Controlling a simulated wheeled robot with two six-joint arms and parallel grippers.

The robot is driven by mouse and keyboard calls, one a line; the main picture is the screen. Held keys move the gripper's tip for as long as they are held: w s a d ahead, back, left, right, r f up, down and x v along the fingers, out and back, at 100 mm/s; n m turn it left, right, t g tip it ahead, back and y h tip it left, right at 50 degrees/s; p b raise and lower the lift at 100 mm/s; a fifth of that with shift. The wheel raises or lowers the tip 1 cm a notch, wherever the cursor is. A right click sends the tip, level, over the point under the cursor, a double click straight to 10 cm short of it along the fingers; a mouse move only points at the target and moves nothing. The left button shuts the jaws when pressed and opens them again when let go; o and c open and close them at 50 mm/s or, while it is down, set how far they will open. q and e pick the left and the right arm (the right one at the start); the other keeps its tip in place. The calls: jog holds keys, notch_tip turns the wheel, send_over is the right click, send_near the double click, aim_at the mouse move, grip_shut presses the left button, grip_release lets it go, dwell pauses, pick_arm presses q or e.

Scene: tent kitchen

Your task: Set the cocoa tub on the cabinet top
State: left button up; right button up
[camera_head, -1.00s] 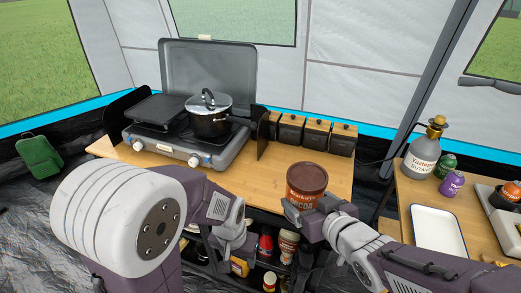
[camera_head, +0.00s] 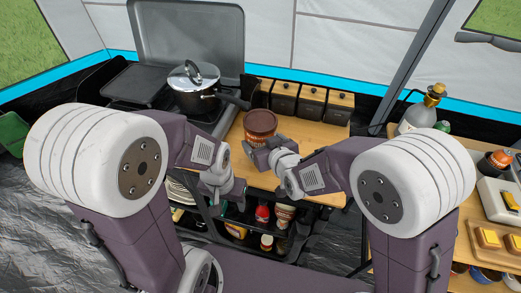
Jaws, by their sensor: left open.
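The cocoa tub (camera_head: 260,122), brown with a dark lid and an orange label, is upright at the front of the wooden cabinet top (camera_head: 318,134). I cannot tell whether its base touches the wood. My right gripper (camera_head: 261,152) is at the tub's lower front and appears shut on it; its fingertips are partly hidden. My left gripper (camera_head: 226,194) is open and empty, low in front of the cabinet, to the left of the tub and below it.
A camping stove with a lidded pot (camera_head: 194,96) stands left of the tub. Several dark canisters with wooden lids (camera_head: 311,103) line the back. Bottles (camera_head: 262,213) fill the shelf below. A side table with a large bottle (camera_head: 418,117) is at right. Bare wood lies right of the tub.

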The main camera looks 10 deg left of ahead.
jog(key=shift+a+f, duration=0.1)
jog(key=shift+a, duration=0.15)
notch_tip(320, 180, down, 4)
jog(key=shift+w+f+b, duration=0.1)
jog(key=shift+w+b, duration=0.05)
jog(key=shift+b, duration=0.15)
